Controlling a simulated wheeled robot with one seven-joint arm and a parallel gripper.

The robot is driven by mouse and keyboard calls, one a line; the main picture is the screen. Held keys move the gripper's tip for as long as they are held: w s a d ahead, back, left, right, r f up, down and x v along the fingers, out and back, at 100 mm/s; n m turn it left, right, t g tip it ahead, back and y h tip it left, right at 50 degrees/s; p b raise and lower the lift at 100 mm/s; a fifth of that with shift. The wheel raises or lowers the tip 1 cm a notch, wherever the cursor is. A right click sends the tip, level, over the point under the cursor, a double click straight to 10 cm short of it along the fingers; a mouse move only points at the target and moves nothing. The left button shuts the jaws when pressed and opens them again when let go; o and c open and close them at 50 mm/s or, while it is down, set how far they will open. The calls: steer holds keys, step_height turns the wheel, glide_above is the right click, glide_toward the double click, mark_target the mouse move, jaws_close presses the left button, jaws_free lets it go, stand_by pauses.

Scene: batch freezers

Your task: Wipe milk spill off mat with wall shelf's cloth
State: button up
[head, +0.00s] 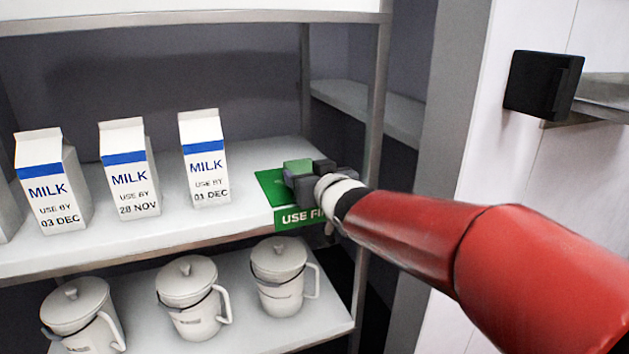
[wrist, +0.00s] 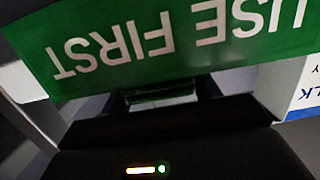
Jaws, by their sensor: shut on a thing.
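The green mat (head: 267,184) lies at the right end of the middle shelf. Its "USE FIRST" front (head: 293,216) hangs over the shelf edge, and that lettering also fills the top of the wrist view (wrist: 190,35). My gripper (head: 303,178) is over the mat and shut on a green folded cloth (head: 297,166). The cloth shows darkly between the fingers in the wrist view (wrist: 160,96). I cannot tell whether the cloth touches the mat. No milk spill is visible; my gripper and arm hide part of the mat.
Milk cartons stand left of the mat, the nearest (head: 204,160) dated 01 DEC. Lidded white jugs (head: 280,275) stand on the shelf below. A metal post (head: 374,130) rises right of the mat. A black box (head: 543,84) is on the wall by a wall shelf (head: 600,98).

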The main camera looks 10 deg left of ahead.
mark_target(286, 192)
steer(key=shift+s+a+f+b, duration=0.15)
steer(key=shift+s+a+b, duration=0.3)
steer(key=shift+b, duration=0.9)
steer(key=shift+s+a+f+b, duration=0.2)
steer(key=shift+a+b, duration=0.45)
steer(key=shift+b, duration=0.7)
steer(key=shift+s+a+r+b, duration=0.1)
steer(key=shift+s+a+b, duration=0.1)
steer(key=shift+b, duration=0.2)
steer(key=b, duration=0.2)
steer(key=shift+a+b, duration=0.3)
steer(key=shift+b, duration=0.1)
steer(key=shift+a+b, duration=0.1)
steer(key=shift+b, duration=0.3)
steer(key=s+b, duration=0.1)
steer(key=b, duration=0.3)
steer(key=shift+a, duration=0.4)
